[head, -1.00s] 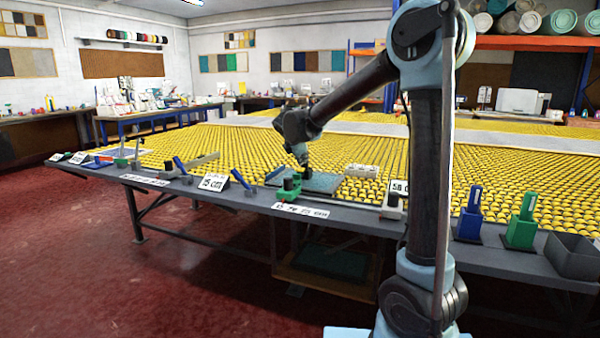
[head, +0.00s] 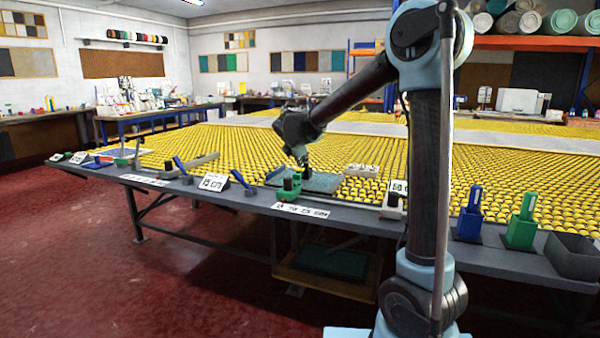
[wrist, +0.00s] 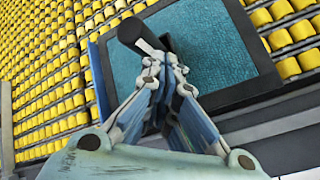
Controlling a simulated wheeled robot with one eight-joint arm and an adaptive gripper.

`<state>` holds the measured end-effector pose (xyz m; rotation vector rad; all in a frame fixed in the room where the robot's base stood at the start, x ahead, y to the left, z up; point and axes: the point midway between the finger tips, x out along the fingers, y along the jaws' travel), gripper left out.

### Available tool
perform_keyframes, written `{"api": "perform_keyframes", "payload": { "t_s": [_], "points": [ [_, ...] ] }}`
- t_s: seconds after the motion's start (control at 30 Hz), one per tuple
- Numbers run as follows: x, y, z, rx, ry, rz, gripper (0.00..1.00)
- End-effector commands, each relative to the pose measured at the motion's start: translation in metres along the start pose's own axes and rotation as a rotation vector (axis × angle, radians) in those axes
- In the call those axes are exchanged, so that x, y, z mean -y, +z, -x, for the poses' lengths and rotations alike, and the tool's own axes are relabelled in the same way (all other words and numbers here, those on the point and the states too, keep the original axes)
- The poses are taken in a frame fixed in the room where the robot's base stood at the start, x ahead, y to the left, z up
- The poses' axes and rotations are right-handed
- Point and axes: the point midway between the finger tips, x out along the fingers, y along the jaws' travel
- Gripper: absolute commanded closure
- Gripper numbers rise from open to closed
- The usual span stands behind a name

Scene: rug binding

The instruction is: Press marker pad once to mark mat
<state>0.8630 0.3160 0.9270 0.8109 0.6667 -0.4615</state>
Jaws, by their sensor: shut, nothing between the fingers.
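A teal mat (wrist: 195,45) lies in a dark frame on the table. It also shows in the head view (head: 322,183), small. A dark, rounded piece with a stem, which looks like the marker pad (wrist: 138,34), stands over the mat just beyond my fingertips. My gripper (wrist: 166,68) is shut and empty, its fingertips close to this dark piece. I cannot tell whether they touch it. In the head view my gripper (head: 303,160) points down just above the mat. Its fingers hide part of the mat, and any mark there cannot be made out.
A green device (head: 290,188) sits at the mat's left front corner, near a printed label (head: 301,210). A blue holder (head: 469,214), a green holder (head: 522,222) and a grey bin (head: 572,254) stand at the right. Yellow rollers (head: 240,150) cover the table behind.

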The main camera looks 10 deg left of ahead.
Motion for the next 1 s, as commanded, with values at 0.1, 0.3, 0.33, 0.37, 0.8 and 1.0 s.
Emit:
{"api": "perform_keyframes", "payload": {
  "t_s": [0.1, 0.3, 0.33, 0.37, 0.8, 1.0],
  "points": [
    [0.0002, -0.0003, -0.0003, 0.0, 0.0, 0.0, 1.0],
    [0.001, -0.0011, -0.0016, 0.0, 0.0, 0.0, 1.0],
    [0.0012, -0.0013, -0.0018, 0.0, 0.0, 0.0, 1.0],
    [0.0013, -0.0014, -0.002, 0.0, 0.0, 0.0, 1.0],
    [0.0034, -0.0036, -0.005, 0.0, 0.0, 0.0, 1.0],
    [0.0044, -0.0047, -0.0064, 0.0, 0.0, 0.0, 1.0]
  ]
}}
